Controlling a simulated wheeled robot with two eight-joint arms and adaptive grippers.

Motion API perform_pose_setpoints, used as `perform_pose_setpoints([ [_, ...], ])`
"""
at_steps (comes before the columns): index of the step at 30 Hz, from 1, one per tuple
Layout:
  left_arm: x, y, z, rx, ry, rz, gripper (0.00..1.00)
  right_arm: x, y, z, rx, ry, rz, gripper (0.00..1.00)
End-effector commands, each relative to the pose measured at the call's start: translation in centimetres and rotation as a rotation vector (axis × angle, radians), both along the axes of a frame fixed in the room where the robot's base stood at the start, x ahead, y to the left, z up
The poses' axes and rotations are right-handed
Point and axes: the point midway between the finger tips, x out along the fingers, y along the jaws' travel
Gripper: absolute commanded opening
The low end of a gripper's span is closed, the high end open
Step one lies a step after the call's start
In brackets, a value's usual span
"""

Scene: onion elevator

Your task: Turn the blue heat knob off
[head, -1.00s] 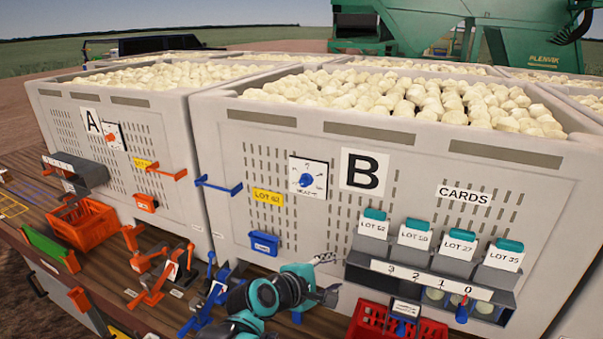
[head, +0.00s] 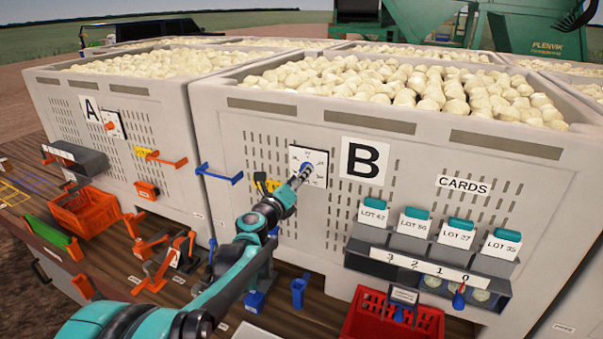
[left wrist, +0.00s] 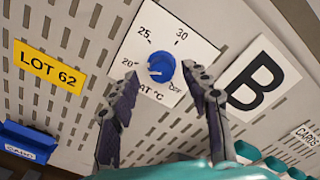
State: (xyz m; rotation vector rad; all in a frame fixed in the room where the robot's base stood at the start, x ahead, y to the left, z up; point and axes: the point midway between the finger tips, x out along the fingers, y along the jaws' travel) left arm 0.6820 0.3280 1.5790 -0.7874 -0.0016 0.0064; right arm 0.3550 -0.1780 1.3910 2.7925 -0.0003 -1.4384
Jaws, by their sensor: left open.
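The blue heat knob (head: 307,168) is on a white dial plate on the front of bin B. In the left wrist view the knob (left wrist: 160,67) sits on the plate marked 20, 25, 30 and OFF; its pale mark appears to face lower left, near the 20 side, and OFF is at lower right. My left gripper (head: 300,179) is in front of the dial and partly covers it in the head view. In the left wrist view its open fingers (left wrist: 160,72) lie either side of the knob; contact cannot be told. My right gripper is out of view.
A yellow LOT 62 label (left wrist: 50,66) is left of the dial and the B sign (head: 364,161) right. Bin A has its own dial with an orange knob (head: 109,125). Orange and blue levers stand on the bench below. A red crate (head: 365,318) is at the front.

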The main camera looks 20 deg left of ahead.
Motion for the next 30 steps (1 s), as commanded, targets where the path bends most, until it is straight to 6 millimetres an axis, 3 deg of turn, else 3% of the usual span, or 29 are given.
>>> perform_pose_setpoints([
  [5, 1.5, -0.1, 0.0, 0.001, 0.001, -0.002, 0.47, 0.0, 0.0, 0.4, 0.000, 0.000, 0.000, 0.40],
  [13, 1.7, -0.1, 0.0, 0.002, 0.000, -0.001, 0.47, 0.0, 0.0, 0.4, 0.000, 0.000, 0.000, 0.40],
  [19, 1.6, -0.1, 0.0, 0.002, 0.000, -0.001, 0.00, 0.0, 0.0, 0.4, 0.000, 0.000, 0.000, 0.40],
  [30, 1.6, -0.1, -0.1, 0.037, 0.000, -0.001, 0.00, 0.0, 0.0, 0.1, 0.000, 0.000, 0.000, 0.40],
])
